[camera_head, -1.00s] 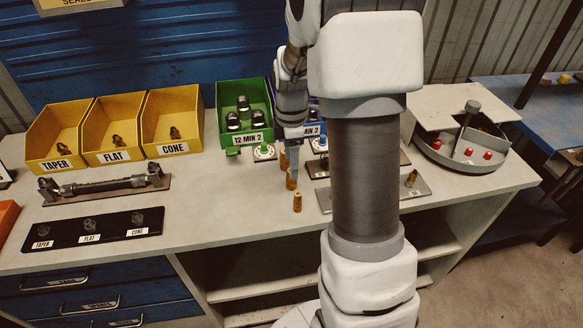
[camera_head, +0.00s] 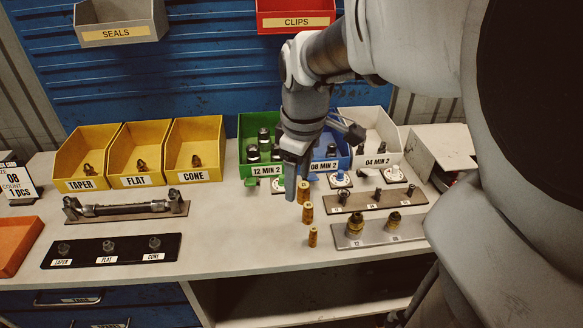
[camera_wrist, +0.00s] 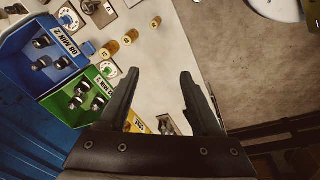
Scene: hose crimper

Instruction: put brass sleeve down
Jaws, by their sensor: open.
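Three brass sleeves stand upright in a row on the bench: the far one (camera_head: 303,192), the middle one (camera_head: 307,212) and the near one (camera_head: 312,237). They also show at the upper left of the wrist view, the outermost pale-labelled one (camera_wrist: 155,22) nearest the picture's top. My gripper (camera_head: 290,188) is in front of the green bin, beside the far sleeve in the head view. In the wrist view its fingers (camera_wrist: 159,74) are spread, with nothing between them, and the sleeves are apart from them. Two brass pieces (camera_head: 355,225) (camera_head: 394,220) stand on a grey plate (camera_head: 374,238).
Green (camera_head: 266,172), blue (camera_head: 330,165) and white (camera_head: 375,162) bins stand behind the sleeves. Yellow bins (camera_head: 138,181), a hose rack (camera_head: 125,212) and a black fitting plate (camera_head: 111,255) are at left. Bare bench lies left of the sleeves. My arm hides the right side.

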